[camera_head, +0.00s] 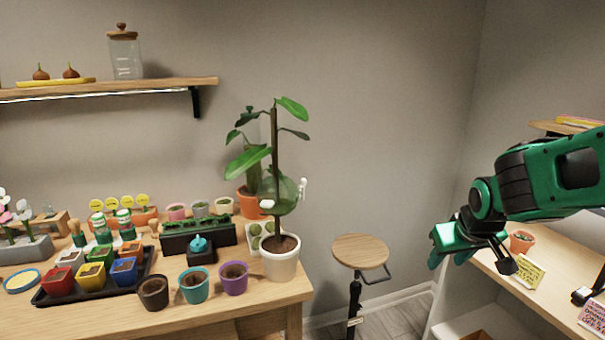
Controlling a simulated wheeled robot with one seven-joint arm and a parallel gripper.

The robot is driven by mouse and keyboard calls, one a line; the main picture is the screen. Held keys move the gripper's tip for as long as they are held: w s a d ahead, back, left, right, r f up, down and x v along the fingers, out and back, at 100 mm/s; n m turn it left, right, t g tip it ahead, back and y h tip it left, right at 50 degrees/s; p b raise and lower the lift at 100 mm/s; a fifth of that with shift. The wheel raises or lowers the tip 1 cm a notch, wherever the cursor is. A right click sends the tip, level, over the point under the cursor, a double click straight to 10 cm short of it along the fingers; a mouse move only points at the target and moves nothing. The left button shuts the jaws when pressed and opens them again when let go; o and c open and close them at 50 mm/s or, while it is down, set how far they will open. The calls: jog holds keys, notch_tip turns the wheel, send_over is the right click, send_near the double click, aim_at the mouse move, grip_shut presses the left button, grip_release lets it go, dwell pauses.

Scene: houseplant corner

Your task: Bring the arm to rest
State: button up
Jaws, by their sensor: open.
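My gripper (474,264) is at the right of the view, at the end of my green and black arm. It is open, with its fingers pointing down and toward the viewer. I see nothing between the fingers. It hangs in front of the right-hand table (545,308), near its left edge. A small terracotta pot (521,242) with a plant stands just right of the gripper, partly behind the arm. I cannot tell how far the fingers are from the table.
A yellow note (527,272) lies below the arm. A round wooden stool (360,252) stands between the tables. The left table (215,310) holds a tall plant in a white pot (281,264), several small pots and a black tray (50,298). A wall shelf (150,86) hangs above.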

jog(key=s+a+g+y, duration=0.1)
jog(key=s+a, duration=0.2)
jog(key=s, duration=0.7)
jog(key=s+d+m+g, duration=0.2)
jog(key=s+d, duration=0.3)
jog(key=s, duration=0.4)
jog(key=s+d+f+m+g, duration=0.1)
jog(key=s+d+m+g, duration=0.2)
jog(key=s+d+m, duration=0.2)
jog(key=s, duration=0.3)
jog(key=shift+s+d, duration=0.4)
jog(key=shift+f, duration=0.1)
jog(key=shift+w+f, duration=0.25)
jog(key=shift+w, duration=0.4)
